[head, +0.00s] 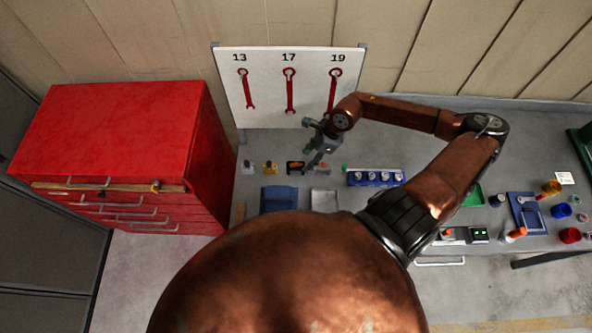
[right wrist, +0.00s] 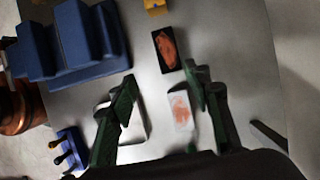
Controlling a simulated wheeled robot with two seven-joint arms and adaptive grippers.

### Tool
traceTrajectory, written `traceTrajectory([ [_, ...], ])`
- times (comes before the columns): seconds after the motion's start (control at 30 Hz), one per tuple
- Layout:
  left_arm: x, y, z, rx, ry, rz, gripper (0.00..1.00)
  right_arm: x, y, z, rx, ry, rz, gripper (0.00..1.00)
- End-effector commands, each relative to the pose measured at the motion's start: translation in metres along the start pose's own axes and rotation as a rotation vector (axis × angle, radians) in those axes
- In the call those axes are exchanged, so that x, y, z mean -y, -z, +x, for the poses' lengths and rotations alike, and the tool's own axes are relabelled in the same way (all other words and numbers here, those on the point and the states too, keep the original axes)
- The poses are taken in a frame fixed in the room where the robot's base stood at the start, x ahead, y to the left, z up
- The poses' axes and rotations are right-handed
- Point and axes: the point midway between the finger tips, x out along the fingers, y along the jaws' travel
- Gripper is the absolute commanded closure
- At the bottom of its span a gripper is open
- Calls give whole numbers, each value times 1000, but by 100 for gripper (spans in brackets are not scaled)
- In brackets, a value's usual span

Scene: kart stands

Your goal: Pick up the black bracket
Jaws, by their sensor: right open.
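The likely black bracket (head: 295,168) is a small black piece with an orange patch, lying on the grey bench below the tool board. In the right wrist view it is the black rectangle (right wrist: 157,40) with an orange centre, just beyond the fingertips. My right gripper (head: 318,158) is over the bench, slightly right of the black piece. In the right wrist view its fingers (right wrist: 160,78) are apart, with nothing held. A pale piece (right wrist: 181,118) with an orange patch lies beside the right finger in that view. My left gripper is not in view.
A yellow piece (head: 270,167) and a grey piece (head: 248,167) lie left of the black one. A blue stand (head: 278,199), a pale tray (head: 325,201) and a blue rack (head: 375,178) are nearby. The tool board (head: 265,95) stands behind; a red cabinet (head: 110,125) is left.

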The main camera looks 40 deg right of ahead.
Motion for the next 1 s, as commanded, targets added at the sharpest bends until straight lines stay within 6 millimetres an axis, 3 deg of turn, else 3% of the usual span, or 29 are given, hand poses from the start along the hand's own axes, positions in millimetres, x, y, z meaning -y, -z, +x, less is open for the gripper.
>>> traceTrajectory([
  [0.1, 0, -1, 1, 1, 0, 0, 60, 10, -10, 5, 17, 38, -22, 55],
  [0.37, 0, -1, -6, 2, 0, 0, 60, 12, -12, 30, 16, 37, -21, 55],
  [0.7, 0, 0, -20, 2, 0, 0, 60, 15, -15, 71, 14, 36, -21, 55],
  [1.0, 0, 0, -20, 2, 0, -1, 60, 15, -14, 76, 12, 36, -22, 56],
])
